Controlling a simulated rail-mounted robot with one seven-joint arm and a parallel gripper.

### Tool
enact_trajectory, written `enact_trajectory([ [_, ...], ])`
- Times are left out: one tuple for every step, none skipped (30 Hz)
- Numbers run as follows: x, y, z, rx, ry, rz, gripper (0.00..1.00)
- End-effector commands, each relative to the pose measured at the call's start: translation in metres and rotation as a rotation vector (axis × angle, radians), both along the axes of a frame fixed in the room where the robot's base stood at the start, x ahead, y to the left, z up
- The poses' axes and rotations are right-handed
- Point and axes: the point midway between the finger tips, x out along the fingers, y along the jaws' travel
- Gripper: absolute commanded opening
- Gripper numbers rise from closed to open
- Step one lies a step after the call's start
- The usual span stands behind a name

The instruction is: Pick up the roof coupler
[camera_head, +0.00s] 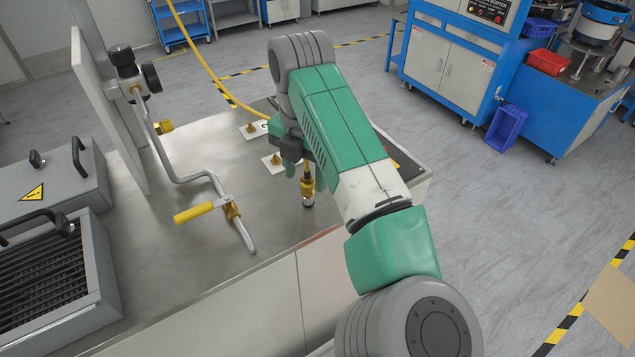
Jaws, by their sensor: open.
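The roof coupler appears to be the brass fitting with a silver lower end (308,188), upright just below my gripper. A yellow hose (205,68) comes down from the top of the view and passes behind my arm; a short yellow piece shows above the brass. My gripper (300,165) is open and points down at the top of this fitting. One finger shows at its left; the other is mostly hidden by my wrist and arm. I cannot tell whether the fingers touch the fitting or the hose.
The steel bench (190,265) carries a bent pipe with a yellow-handled valve (195,212) left of my gripper. Two white plates with brass fittings (252,130) lie behind it. A grey vented box (100,270) stands at left. The bench front is clear.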

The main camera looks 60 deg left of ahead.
Motion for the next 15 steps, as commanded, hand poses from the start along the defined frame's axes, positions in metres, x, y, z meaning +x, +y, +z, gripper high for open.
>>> enact_trajectory([
  [0.000, 0.000, -0.003, 0.000, 0.000, 0.000, 0.49],
  [0.000, 0.000, -0.004, 0.000, 0.000, 0.000, 0.49],
  [0.000, 0.000, -0.005, 0.000, 0.000, -0.001, 0.49],
  [0.001, 0.000, -0.008, -0.001, -0.001, -0.001, 0.49],
  [0.001, 0.000, -0.012, 0.000, 0.000, -0.001, 0.49],
  [0.002, 0.001, -0.019, -0.001, 0.000, -0.001, 0.49],
  [0.002, 0.001, -0.024, -0.001, -0.001, -0.001, 0.49],
  [0.003, 0.002, -0.030, -0.002, 0.000, -0.001, 0.49],
  [0.003, 0.002, -0.037, 0.000, 0.000, -0.001, 0.49],
  [0.003, 0.002, -0.043, -0.001, 0.000, -0.001, 0.49],
  [0.003, 0.002, -0.047, 0.000, 0.000, -0.001, 0.49],
  [0.003, 0.002, -0.051, 0.001, 0.001, -0.001, 0.49],
  [0.003, 0.002, -0.053, 0.001, -0.001, -0.001, 0.49],
  [0.003, 0.002, -0.055, 0.001, -0.001, -0.001, 0.49],
  [0.003, 0.002, -0.056, 0.001, 0.000, -0.001, 0.49],
])
